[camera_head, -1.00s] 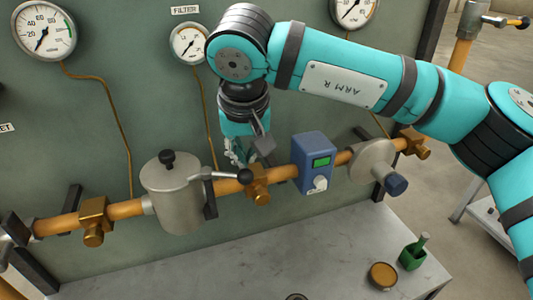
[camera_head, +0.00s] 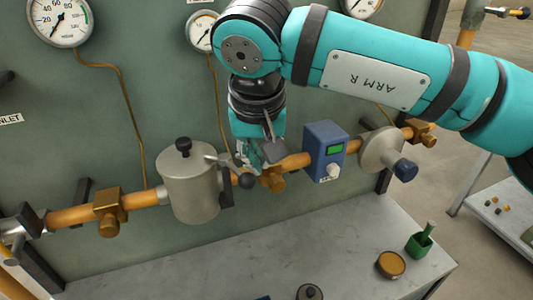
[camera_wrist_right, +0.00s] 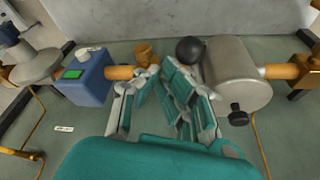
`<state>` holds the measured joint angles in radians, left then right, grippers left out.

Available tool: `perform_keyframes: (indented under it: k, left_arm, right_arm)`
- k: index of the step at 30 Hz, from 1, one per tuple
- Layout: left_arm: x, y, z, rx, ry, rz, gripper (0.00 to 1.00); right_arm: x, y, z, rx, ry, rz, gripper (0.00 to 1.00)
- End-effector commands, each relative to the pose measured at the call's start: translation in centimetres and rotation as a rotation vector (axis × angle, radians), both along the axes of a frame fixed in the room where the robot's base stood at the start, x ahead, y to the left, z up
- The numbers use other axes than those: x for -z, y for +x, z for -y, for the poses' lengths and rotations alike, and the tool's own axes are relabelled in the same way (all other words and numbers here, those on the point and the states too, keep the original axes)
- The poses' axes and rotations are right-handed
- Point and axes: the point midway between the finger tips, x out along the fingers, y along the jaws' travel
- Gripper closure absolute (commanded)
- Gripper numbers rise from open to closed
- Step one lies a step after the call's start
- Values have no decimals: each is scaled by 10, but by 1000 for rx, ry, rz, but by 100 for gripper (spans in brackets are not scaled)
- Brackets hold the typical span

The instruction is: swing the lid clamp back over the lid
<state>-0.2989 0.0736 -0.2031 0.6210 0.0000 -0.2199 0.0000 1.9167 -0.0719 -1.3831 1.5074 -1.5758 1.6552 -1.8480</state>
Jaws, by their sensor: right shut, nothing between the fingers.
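The grey filter canister (camera_head: 192,192) sits on the copper pipe, its flat lid (camera_head: 172,158) on top with a black knob (camera_head: 183,144). The lid clamp is a lever with a black ball (camera_head: 247,181); it sticks out to the right of the lid, off its top. My right gripper (camera_head: 254,156) points down just behind and right of the ball, shut and empty. In the right wrist view the ball (camera_wrist_right: 190,50) lies just beyond the gripper's fingers (camera_wrist_right: 163,80), beside the canister (camera_wrist_right: 238,72); whether they touch cannot be told. My left gripper is out of view.
A blue meter box (camera_head: 325,152) with a green screen and a flanged disc (camera_head: 380,149) sit on the pipe right of the gripper. A brass fitting (camera_head: 110,211) is left of the canister. Gauges hang behind. The bench (camera_head: 345,235) below holds a green container (camera_head: 419,244) and an orange-topped dish (camera_head: 391,264).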

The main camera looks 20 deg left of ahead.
Motion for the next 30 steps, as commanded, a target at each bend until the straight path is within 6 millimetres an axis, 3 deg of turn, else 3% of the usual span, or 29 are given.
perform_keyframes:
  k: [22,26,30]
  left_arm:
    - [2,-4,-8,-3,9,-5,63]
    - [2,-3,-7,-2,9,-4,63]
    - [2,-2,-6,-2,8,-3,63]
  right_arm:
    - [-2,-5,-1,-3,1,-1,100]
    - [-14,-8,0,-2,0,0,100]
    - [-41,-17,3,0,2,3,100]
